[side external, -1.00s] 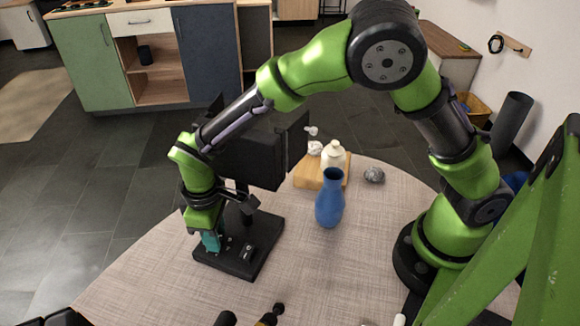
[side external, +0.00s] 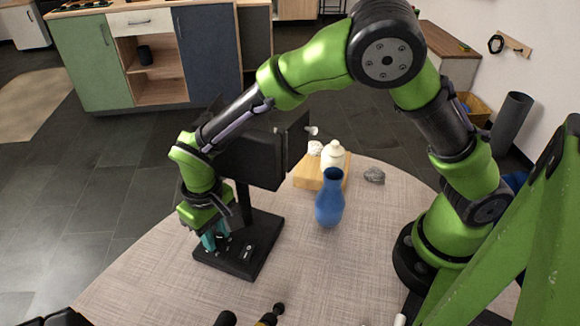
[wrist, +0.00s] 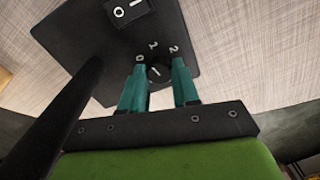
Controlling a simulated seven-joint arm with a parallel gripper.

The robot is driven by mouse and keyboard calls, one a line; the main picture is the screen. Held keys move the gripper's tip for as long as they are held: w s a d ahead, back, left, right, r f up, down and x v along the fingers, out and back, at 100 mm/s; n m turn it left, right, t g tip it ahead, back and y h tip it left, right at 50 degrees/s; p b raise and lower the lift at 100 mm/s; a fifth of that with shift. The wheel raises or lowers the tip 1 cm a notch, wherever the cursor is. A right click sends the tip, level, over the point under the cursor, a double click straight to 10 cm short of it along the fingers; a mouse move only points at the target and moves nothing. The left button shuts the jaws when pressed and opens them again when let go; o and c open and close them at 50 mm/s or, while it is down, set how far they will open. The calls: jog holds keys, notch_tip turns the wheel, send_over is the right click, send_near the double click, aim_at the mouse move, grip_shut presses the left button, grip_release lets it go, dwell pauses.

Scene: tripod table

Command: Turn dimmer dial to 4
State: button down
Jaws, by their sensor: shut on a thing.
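The dimmer dial (wrist: 156,73) is a small round black knob with a white mark, on a black base (wrist: 185,38). White numerals stand around it: a 0 on the left, a 2 on the right and one less clear between them. Other numerals are hidden. My gripper (wrist: 158,74) has teal fingers, one on each side of the dial, and is shut on it. In the side view my gripper (side external: 214,240) is down at the left part of the base (side external: 238,262), and the dial is hidden.
A rocker switch (wrist: 128,10) sits on the same base, near the dial. A dark upright column and box (side external: 262,160) rise from the base behind my gripper. A blue vase (side external: 330,200) and a wooden board (side external: 308,174) with white containers stand to the right.

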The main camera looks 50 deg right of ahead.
aim_at(216, 236)
jog(key=shift+r, duration=0.1)
dwell(0.3)
jog(key=c, duration=0.8)
grip_release()
notch_tip(216, 236, up, 17)
jog(key=shift+f, duration=0.1)
